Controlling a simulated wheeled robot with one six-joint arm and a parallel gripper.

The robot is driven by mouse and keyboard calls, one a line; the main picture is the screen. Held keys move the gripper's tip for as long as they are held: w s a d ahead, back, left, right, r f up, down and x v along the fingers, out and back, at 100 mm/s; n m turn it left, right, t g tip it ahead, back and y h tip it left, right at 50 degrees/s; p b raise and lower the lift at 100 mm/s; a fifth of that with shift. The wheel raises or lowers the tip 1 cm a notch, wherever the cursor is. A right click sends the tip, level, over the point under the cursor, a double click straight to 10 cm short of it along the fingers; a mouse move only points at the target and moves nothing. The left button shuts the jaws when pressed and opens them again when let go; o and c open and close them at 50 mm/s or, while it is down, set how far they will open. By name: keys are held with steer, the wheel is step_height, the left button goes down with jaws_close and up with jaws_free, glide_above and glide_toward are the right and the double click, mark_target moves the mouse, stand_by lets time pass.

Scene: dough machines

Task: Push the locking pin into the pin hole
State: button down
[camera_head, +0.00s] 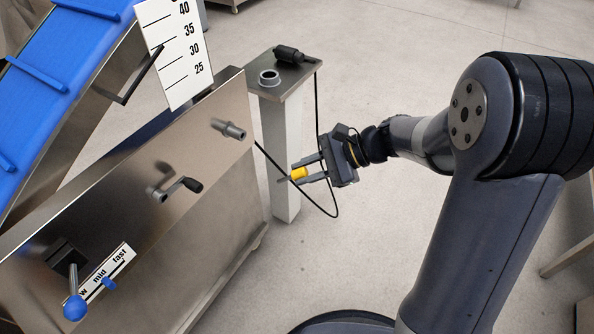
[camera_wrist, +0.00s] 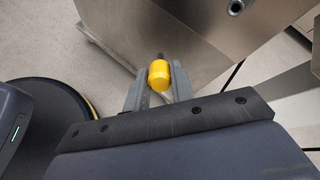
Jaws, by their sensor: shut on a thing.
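The locking pin (camera_head: 298,174) has a yellow knob and a thin dark shaft. My gripper (camera_head: 303,172) is shut on the yellow knob and holds it in the air, with the shaft pointing left toward the machine. In the wrist view the yellow knob (camera_wrist: 159,75) sits between the fingers (camera_wrist: 157,88), and the dark shaft tip shows beyond it. A round metal socket (camera_head: 232,130), which looks like the pin hole, sticks out of the machine's side panel, up and left of the pin and apart from it. The socket also shows at the top of the wrist view (camera_wrist: 235,7).
A post (camera_head: 278,160) with a small top plate stands behind the gripper; a ring and a black object (camera_head: 289,54) are on it. A black cable (camera_head: 318,207) loops near the pin. A crank (camera_head: 180,188) and a blue-knobbed lever (camera_head: 75,305) stick out of the panel.

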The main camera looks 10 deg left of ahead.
mark_target(306, 169)
steer(key=shift+a+f+m+t+y+b, duration=0.25)
steer(key=shift+a+m+t+y+b, duration=0.7)
steer(key=shift+y+b, duration=0.25)
steer(key=shift+w+a+r+m+t+y+b, duration=0.1)
steer(key=shift+w+a+m+t+y+b, duration=0.15)
steer(key=shift+m+t+y+b, duration=0.4)
steer(key=t+b, duration=0.1)
steer(key=m+t, duration=0.1)
steer(key=shift+w+a+r+t+y+b, duration=0.2)
steer(key=shift+w+t+y+b, duration=0.1)
steer(key=shift+w+y+b, duration=0.1)
steer(key=m+t, duration=0.1)
steer(key=w+m+t+b, duration=0.1)
steer(key=shift+d+r+t+y, duration=0.2)
steer(key=shift+r+t+y, duration=0.05)
steer(key=shift+r+t, duration=0.15)
steer(key=shift+f+b, duration=0.1)
steer(key=shift+b, duration=0.25)
steer(key=b+x, duration=0.1)
steer(key=x, duration=0.5)
steer(key=shift+b+x, duration=0.7)
steer(key=shift+x, duration=2)
